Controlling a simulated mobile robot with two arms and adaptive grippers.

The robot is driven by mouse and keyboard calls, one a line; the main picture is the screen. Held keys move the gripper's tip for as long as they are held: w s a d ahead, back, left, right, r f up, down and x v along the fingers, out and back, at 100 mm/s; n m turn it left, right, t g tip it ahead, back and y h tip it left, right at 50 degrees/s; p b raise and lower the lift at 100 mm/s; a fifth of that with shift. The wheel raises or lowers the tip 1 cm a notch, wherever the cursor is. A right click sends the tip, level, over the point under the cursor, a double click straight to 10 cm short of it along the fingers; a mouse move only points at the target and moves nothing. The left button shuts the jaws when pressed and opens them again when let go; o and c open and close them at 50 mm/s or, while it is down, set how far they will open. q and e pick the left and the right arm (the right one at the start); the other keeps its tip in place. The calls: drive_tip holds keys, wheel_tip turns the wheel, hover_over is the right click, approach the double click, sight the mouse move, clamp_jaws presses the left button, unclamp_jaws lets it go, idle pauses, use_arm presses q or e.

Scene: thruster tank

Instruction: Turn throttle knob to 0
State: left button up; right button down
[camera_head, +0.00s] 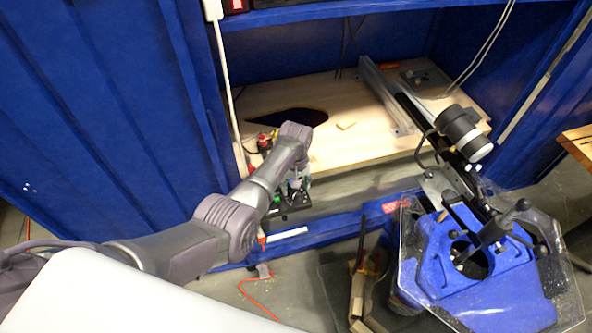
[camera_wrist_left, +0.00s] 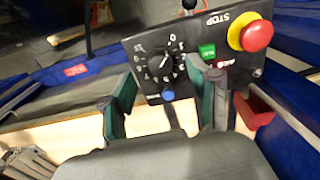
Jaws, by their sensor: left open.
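The throttle knob (camera_wrist_left: 161,66) is a black dial with a white pointer line, ringed by white numbers, on a black control panel (camera_wrist_left: 135,47). Its exact setting is too small to read. The panel appears upside down in the left wrist view. My left gripper (camera_wrist_left: 163,84) is open, its two green-grey fingers on either side of the knob's near side; I cannot tell whether they touch it. In the head view my left gripper (camera_head: 293,186) is down at the panel and, with the wrist, hides most of it. My right gripper is not in view.
Beside the knob are a green button (camera_wrist_left: 207,51), a blue button (camera_wrist_left: 168,95) and a red stop button (camera_wrist_left: 257,35) on yellow. A wooden bench top (camera_head: 350,130) lies behind. A motor on a rail (camera_head: 462,132) stands above a blue tank (camera_head: 450,265) at right.

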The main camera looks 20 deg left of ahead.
sight(296, 192)
use_arm(q)
wheel_tip(296, 192, up, 9)
drive_tip(key=shift+f, duration=0.15)
idle(0.5)
